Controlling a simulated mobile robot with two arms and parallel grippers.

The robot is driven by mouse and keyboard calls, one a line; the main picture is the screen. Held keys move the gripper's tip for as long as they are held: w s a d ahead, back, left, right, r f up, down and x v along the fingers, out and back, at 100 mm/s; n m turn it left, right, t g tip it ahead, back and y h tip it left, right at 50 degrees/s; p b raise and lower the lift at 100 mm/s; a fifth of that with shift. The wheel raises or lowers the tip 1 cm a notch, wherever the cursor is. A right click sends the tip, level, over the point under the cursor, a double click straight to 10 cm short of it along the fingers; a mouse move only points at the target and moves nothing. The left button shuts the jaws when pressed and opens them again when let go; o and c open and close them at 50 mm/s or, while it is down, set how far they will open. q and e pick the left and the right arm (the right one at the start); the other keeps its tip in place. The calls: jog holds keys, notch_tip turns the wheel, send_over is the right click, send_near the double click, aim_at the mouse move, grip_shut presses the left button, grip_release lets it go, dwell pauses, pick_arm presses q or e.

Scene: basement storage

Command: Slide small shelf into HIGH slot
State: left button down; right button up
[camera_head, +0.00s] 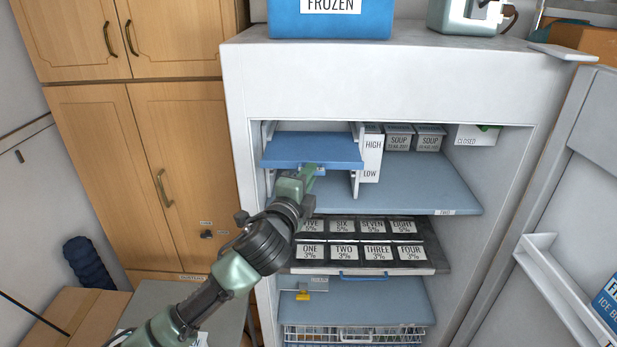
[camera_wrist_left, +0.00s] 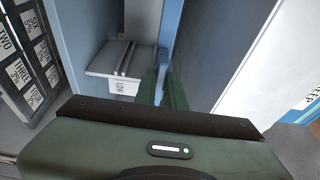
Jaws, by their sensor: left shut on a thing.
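The small shelf (camera_head: 315,148) is a flat blue panel, roughly level, at the upper left of the open fridge. It lies at the upper part of a rack with white side walls (camera_head: 356,183). A white sign (camera_head: 372,152) beside the rack reads HIGH above LOW. My left gripper (camera_head: 309,171) is shut on the small shelf's front edge. In the left wrist view, my left gripper's fingers (camera_wrist_left: 164,88) meet a blue strip that appears to be the shelf edge. I cannot tell whether the shelf's sides sit in the HIGH slot. My right gripper is not in view.
A wide blue shelf (camera_head: 425,194) lies below the rack. SOUP boxes (camera_head: 398,138) stand to its right at the back. Labelled trays (camera_head: 345,252) sit lower. The fridge door (camera_head: 575,180) stands open at right. Wooden cabinets (camera_head: 135,130) stand left.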

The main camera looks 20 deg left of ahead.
aim_at(310, 152)
pick_arm(q)
jog(key=shift+w+a+r, duration=0.1)
jog(key=shift+w+a, duration=0.15)
jog(key=shift+w, duration=0.6)
jog(key=shift+w+a+r, duration=0.1)
jog(key=shift+w+a, duration=0.1)
jog(key=shift+w, duration=0.65)
jog(key=shift+w+a, duration=0.25)
jog(key=shift+w, duration=0.6)
jog(key=shift+w+a+b, duration=0.1)
jog(key=shift+w+a, duration=0.15)
jog(key=shift+w, duration=0.55)
jog(key=shift+w+a+b, duration=0.1)
jog(key=shift+w+a, duration=0.1)
jog(key=shift+w, duration=0.65)
jog(key=shift+w+a+b, duration=0.1)
jog(key=shift+w+a, duration=0.15)
jog(key=shift+w, duration=0.55)
jog(key=c, duration=1.4)
grip_release()
jog(key=shift+f, duration=0.1)
